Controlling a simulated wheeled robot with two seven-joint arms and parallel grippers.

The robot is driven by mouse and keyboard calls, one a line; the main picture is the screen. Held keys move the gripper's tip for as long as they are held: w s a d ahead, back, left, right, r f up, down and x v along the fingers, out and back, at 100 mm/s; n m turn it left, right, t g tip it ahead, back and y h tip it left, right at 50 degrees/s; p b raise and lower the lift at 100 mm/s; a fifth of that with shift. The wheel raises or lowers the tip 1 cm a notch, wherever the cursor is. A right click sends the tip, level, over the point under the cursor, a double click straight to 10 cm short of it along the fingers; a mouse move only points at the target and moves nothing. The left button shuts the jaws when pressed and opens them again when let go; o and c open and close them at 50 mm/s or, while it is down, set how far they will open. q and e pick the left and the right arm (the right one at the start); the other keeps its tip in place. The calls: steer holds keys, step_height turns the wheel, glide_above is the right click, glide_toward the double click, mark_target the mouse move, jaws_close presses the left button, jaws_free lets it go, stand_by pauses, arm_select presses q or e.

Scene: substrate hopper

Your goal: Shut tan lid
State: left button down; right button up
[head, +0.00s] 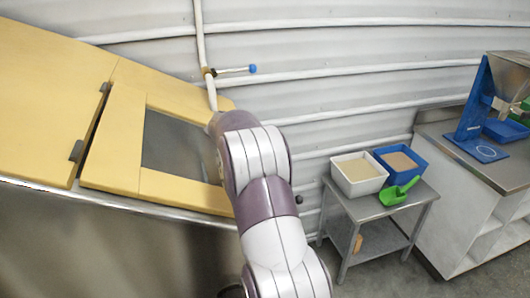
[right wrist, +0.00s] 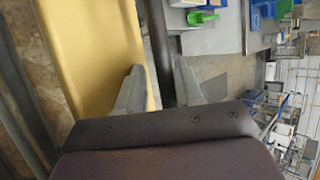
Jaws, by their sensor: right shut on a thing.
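The tan hopper top (head: 45,80) fills the left of the head view. Dark hinges (head: 75,151) join it to a narrower tan panel, which I take as the tan lid (head: 112,140). Right of it a grey area (head: 175,145) shows inside a tan border; I cannot tell how far the lid is raised. My right arm reaches over the border's right side and hides its own gripper there. In the right wrist view my right gripper (right wrist: 160,90) has a dark bar (right wrist: 159,40) between its fingers, beside a tan panel (right wrist: 95,50). My left gripper is out of view.
A pipe with a blue-tipped lever (head: 252,69) runs down the wall behind the hopper. At right, a small metal table carries a white bin (head: 359,188), a blue bin (head: 418,158) and a green scoop (head: 398,192). A counter with a blue stand (head: 472,115) is farther right.

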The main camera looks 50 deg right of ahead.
steer(key=shift+a+f, duration=0.1)
steer(key=shift+f, duration=0.1)
steer(key=shift+a+r, duration=0.2)
steer(key=shift+r, duration=0.1)
steer(key=b+v, duration=0.1)
steer(key=v, duration=1.1)
steer(key=shift+f+b, duration=0.1)
steer(key=shift+b, duration=0.25)
steer(key=shift+d, duration=0.1)
steer(key=shift+r, duration=0.25)
steer(key=shift+f, duration=0.1)
